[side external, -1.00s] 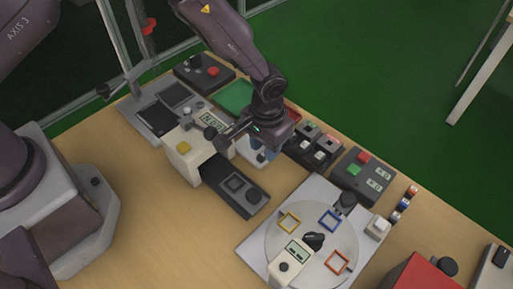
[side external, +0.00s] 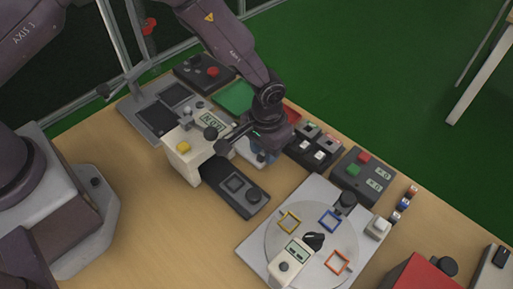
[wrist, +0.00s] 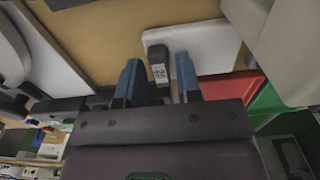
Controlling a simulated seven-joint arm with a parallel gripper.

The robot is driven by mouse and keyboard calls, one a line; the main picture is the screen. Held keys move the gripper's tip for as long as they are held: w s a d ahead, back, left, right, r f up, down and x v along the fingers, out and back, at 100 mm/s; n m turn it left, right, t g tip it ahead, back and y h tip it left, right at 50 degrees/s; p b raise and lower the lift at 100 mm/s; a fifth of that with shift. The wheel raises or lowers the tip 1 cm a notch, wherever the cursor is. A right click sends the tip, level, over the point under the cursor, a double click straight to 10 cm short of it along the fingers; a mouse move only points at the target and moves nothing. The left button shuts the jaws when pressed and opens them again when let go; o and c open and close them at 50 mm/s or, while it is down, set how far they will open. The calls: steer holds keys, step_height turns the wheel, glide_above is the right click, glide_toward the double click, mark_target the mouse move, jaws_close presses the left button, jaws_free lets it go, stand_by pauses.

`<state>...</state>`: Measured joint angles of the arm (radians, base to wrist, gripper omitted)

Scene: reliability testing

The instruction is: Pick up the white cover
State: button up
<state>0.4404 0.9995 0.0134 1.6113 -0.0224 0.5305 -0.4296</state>
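My gripper (side external: 262,152) is low over the far middle of the table, just right of the cream machine with the small display. In the wrist view my gripper (wrist: 158,62) has its two blue fingers apart. A small dark block with a pale label (wrist: 159,72) shows between the fingers, with a gap on the right side; I cannot tell how far below them it is. It lies at the left edge of a flat white panel (wrist: 208,42). I cannot tell whether this panel is the white cover. In the side view my gripper hides most of this spot.
A green tray (side external: 235,97) and a red tray (wrist: 232,87) lie close by. The cream machine (side external: 187,158) with its dark slide stands left. Button boxes (side external: 361,177) stand right. A plate with a round dial (side external: 312,238) lies in front. Bare wood is free at front left.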

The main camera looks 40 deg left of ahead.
jaws_close()
steer(key=shift+r, duration=2.55)
